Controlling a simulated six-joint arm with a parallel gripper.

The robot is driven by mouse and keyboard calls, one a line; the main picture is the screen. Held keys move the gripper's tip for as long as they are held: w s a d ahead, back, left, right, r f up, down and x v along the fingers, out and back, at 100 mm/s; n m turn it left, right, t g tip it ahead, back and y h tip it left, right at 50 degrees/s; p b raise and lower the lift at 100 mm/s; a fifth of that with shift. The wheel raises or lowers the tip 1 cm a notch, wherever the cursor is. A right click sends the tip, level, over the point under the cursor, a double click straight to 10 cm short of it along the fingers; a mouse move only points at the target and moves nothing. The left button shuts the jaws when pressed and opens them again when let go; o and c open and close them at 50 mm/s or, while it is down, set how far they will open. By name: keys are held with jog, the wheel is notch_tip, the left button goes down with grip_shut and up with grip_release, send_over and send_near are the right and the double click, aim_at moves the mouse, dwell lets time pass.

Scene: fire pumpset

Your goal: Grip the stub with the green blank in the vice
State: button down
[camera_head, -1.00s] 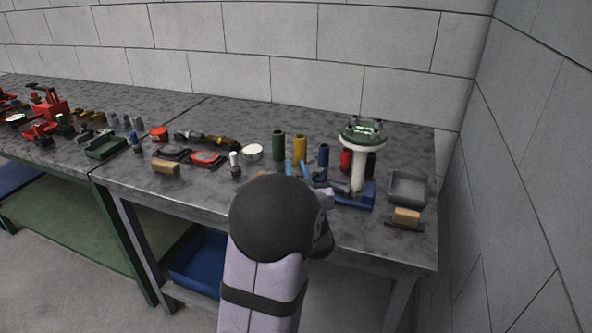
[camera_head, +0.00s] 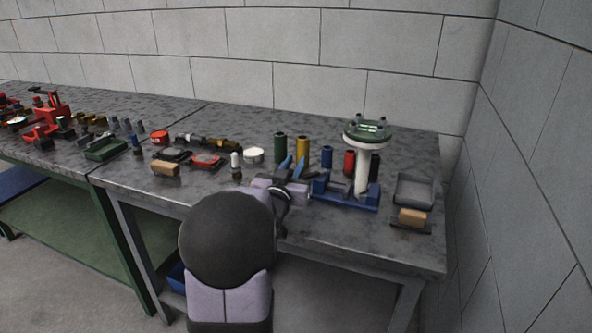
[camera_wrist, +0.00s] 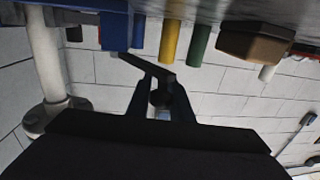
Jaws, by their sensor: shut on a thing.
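The blue vice (camera_head: 345,196) stands near the right end of the bench. The white stub (camera_head: 362,172) stands upright at the vice, with the green blank (camera_head: 367,131) bolted on top. I cannot tell whether the jaws touch the stub. My gripper (camera_head: 290,170) is left of the vice. The wrist view appears upside down; there the vice (camera_wrist: 113,32) and stub (camera_wrist: 47,55) are at upper left. In that view my gripper (camera_wrist: 159,84) is shut on the dark vice handle (camera_wrist: 143,63), which runs from the vice to between the fingers.
Green (camera_head: 280,148), yellow (camera_head: 302,152), blue (camera_head: 326,157) and red (camera_head: 349,162) cylinders stand close behind the gripper and vice. A grey tray (camera_head: 414,205) and a brush with a tan block (camera_head: 411,217) are to the right, near the wall.

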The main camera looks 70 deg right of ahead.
jog(key=shift+w+d+r+m+g, duration=0.15)
jog(key=shift+w+d+m+g, duration=0.2)
jog(key=shift+m+g, duration=0.25)
jog(key=c, duration=1.6)
grip_release()
jog(key=shift+a, duration=0.45)
jog(key=a, duration=0.6)
jog(key=shift+a, duration=0.25)
